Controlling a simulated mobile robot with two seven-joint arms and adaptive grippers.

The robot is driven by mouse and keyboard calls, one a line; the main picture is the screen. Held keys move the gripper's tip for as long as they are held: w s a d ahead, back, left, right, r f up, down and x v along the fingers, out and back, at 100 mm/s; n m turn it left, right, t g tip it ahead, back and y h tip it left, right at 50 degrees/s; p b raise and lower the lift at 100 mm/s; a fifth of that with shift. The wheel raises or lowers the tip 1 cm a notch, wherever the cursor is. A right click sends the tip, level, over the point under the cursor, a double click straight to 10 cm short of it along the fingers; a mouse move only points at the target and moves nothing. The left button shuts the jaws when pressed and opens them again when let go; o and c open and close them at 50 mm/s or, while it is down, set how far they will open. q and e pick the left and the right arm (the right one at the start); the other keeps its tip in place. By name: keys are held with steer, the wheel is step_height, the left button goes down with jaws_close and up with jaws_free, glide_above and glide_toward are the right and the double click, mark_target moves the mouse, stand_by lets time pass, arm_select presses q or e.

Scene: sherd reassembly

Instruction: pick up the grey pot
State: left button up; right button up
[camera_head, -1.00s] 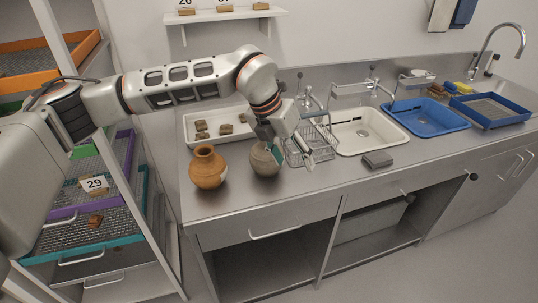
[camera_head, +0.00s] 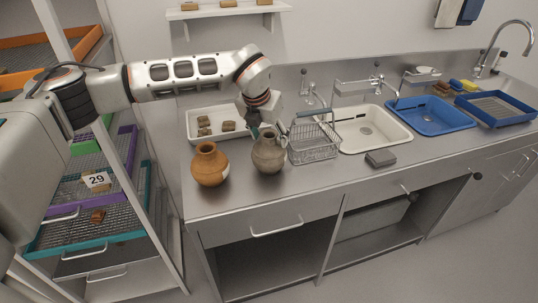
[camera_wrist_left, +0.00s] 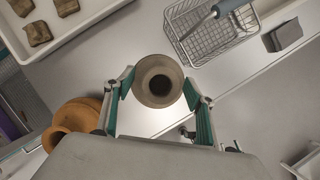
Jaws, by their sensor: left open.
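The grey pot (camera_head: 268,156) stands upright on the steel counter, just right of an orange-brown pot (camera_head: 210,166). My left gripper (camera_head: 262,130) is open and points down at the grey pot's mouth from above. In the left wrist view the grey pot (camera_wrist_left: 160,97) shows from above, with its round rim and dark opening between the two green-padded fingers of my left gripper (camera_wrist_left: 158,80). The fingers stand on either side of the rim, and a gap shows beside them. The orange-brown pot (camera_wrist_left: 72,122) is partly hidden behind the gripper. My right gripper is not in view.
A wire basket (camera_head: 314,143) stands close to the right of the grey pot. A white tray with sherds (camera_head: 194,131) lies behind the pots. A grey block (camera_head: 380,158) lies farther right, before the white basin (camera_head: 366,143). The counter in front of the pots is clear.

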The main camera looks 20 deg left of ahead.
arm_select(q)
steer(key=shift+f, duration=0.15)
jaws_close()
stand_by(0.4)
